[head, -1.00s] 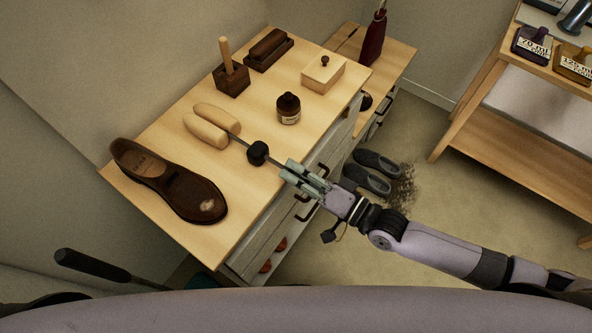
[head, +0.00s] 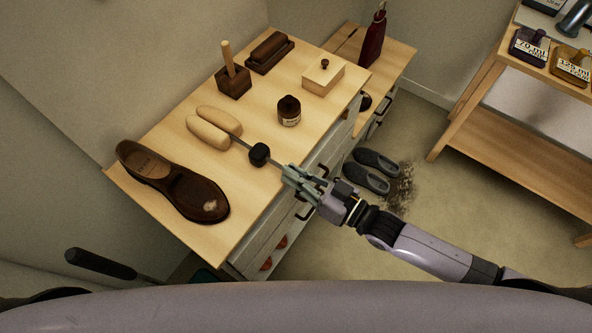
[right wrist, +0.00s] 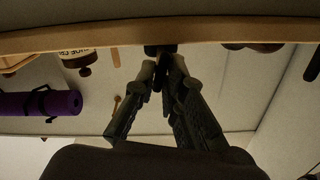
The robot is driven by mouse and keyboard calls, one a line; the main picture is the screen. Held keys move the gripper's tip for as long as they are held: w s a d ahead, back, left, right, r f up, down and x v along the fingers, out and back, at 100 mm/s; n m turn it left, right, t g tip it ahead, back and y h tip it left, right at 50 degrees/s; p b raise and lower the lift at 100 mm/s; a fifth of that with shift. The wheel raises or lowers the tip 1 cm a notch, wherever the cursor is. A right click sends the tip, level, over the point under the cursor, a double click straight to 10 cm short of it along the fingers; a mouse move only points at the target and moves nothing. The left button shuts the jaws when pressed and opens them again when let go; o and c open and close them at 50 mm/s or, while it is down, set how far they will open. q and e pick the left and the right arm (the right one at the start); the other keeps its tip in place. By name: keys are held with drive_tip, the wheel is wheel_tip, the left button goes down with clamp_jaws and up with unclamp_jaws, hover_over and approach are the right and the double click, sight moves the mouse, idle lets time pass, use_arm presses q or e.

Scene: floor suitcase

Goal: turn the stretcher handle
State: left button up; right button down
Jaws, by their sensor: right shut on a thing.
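The shoe stretcher (head: 213,127) is a pair of pale wooden forms lying on the dresser top. A thin metal rod runs from it through a round black knob (head: 259,154) to my right gripper (head: 291,174). My right gripper is shut on the outer end of the stretcher handle, at the dresser's front edge; its fingers cover the part they hold. In the right wrist view the fingertips (right wrist: 163,58) close together at a dark piece below the wooden edge. My left gripper is not in view.
A brown shoe (head: 172,180) with a pale scuff lies left of the stretcher. Grey slippers (head: 366,177) lie on the floor. A wooden shelf (head: 515,140) is at right.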

drive_tip(key=shift+s+n, duration=0.1)
drive_tip(key=shift+n, duration=1.4)
drive_tip(key=c, duration=2)
unclamp_jaws()
drive_tip(key=shift+o, duration=0.2)
drive_tip(key=shift+d, duration=0.1)
drive_tip(key=v, duration=1.2)
